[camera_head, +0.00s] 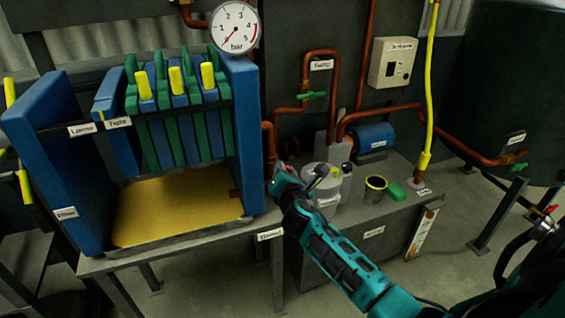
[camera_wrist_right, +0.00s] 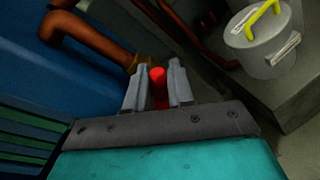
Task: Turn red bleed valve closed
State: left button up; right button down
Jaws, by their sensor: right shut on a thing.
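The red bleed valve handle (camera_wrist_right: 158,88) shows as a short upright red piece between the fingers of my right gripper (camera_wrist_right: 158,84) in the right wrist view. The two grey fingers stand on either side of it and are shut on it. It sits beside a brass fitting at the end of a copper pipe (camera_wrist_right: 90,38). My left gripper is in neither view.
A lidded pot (camera_head: 325,190), a dark cup with a yellow rim (camera_head: 375,188) and a green block (camera_head: 396,191) stand right of my gripper. A pressure gauge (camera_head: 234,27) is above the press. Copper pipes run close behind the gripper.

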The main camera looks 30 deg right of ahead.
jog(key=shift+s+d+f+m+y+p, duration=0.1)
jog(key=shift+d+m+y+p, duration=0.1)
jog(key=shift+m+y+p, duration=0.45)
jog(key=shift+d+f+m+p, duration=0.2)
jog(key=shift+m+p, duration=0.2)
jog(key=shift+m, duration=0.45)
jog(key=shift+f+m+y+p, duration=0.2)
jog(key=shift+m+y+p, duration=0.2)
jog(key=shift+m, duration=0.3)
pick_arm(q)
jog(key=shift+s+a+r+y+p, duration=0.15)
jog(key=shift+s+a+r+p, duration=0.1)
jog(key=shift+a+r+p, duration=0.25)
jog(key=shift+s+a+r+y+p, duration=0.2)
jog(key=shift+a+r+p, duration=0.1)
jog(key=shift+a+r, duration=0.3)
pick_arm(e)
jog(key=m, duration=0.1)
jog(key=f+m+y, duration=0.1)
jog(key=m, duration=0.2)
jog(key=shift+d+f+y, duration=0.15)
jog(key=shift+f+y, duration=0.1)
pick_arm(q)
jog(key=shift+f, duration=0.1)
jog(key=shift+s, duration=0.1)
